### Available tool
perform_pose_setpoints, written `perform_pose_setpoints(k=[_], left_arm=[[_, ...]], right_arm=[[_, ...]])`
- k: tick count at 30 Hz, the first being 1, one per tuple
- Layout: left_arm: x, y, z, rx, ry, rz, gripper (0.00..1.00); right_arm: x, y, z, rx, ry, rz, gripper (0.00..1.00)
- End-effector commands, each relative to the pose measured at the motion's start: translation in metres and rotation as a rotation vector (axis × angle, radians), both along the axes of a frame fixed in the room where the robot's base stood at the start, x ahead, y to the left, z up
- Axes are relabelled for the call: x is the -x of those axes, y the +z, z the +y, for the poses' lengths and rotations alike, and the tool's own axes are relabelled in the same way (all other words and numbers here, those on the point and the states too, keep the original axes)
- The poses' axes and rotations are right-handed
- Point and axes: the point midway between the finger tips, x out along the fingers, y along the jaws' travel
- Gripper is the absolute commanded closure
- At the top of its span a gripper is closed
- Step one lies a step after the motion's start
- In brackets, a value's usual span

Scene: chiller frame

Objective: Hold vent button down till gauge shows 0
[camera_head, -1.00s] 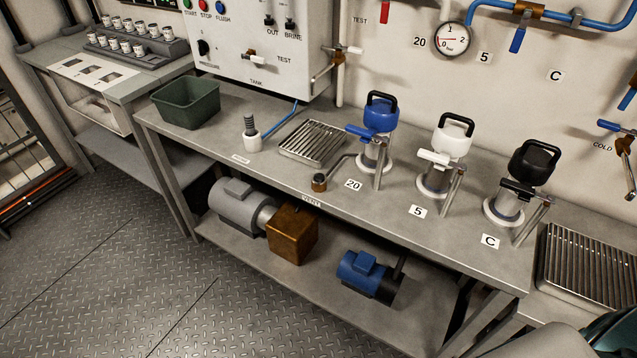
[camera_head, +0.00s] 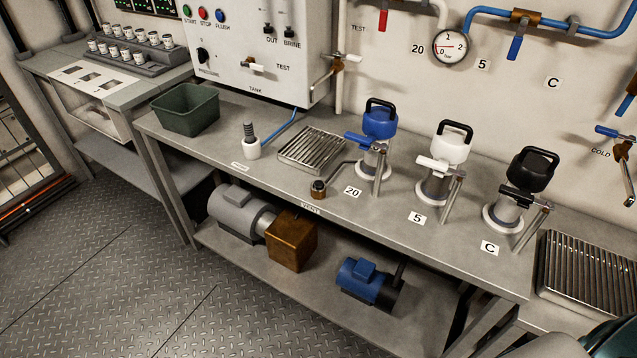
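A small brass fitting with a dark top (camera_head: 318,188) stands at the front of the bench, joined by a bent pipe to the blue-topped housing. A small label (camera_head: 310,208) on the bench edge below it is too small to read surely. I cannot tell for certain that this fitting is the vent button. The round white gauge (camera_head: 450,47) hangs on the wall, marked 0, 1, 2 and bar. Its needle is too small to read exactly. Neither gripper is in view, and nothing touches the fitting.
Housings with blue (camera_head: 380,122), white (camera_head: 447,142) and black (camera_head: 531,167) tops stand along the bench (camera_head: 400,225). A slotted metal tray (camera_head: 312,149), a white pot (camera_head: 251,146) and a green bin (camera_head: 185,108) stand left. Pumps sit on the lower shelf. The floor in front is clear.

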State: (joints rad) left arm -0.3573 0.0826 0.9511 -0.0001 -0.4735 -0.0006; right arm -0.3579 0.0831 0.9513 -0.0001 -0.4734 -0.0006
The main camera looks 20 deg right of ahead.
Motion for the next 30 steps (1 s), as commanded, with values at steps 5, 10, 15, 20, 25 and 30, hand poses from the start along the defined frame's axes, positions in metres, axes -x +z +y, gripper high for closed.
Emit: perform_pose_setpoints(k=[5, 10, 15, 20, 25, 30], left_arm=[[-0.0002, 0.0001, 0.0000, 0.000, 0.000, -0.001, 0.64], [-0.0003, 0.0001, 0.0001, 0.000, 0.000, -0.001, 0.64], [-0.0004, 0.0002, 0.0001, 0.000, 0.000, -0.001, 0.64], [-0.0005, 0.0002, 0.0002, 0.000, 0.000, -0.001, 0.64], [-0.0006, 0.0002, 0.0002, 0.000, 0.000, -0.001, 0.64], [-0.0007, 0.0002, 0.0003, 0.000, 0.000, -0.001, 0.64]], right_arm=[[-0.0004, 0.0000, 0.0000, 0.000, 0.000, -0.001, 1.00], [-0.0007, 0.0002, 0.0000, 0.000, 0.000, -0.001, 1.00], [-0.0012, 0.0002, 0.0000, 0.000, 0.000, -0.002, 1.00], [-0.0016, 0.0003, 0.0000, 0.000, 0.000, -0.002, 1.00], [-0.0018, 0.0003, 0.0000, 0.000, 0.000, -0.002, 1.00], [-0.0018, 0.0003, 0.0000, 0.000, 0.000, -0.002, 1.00]])
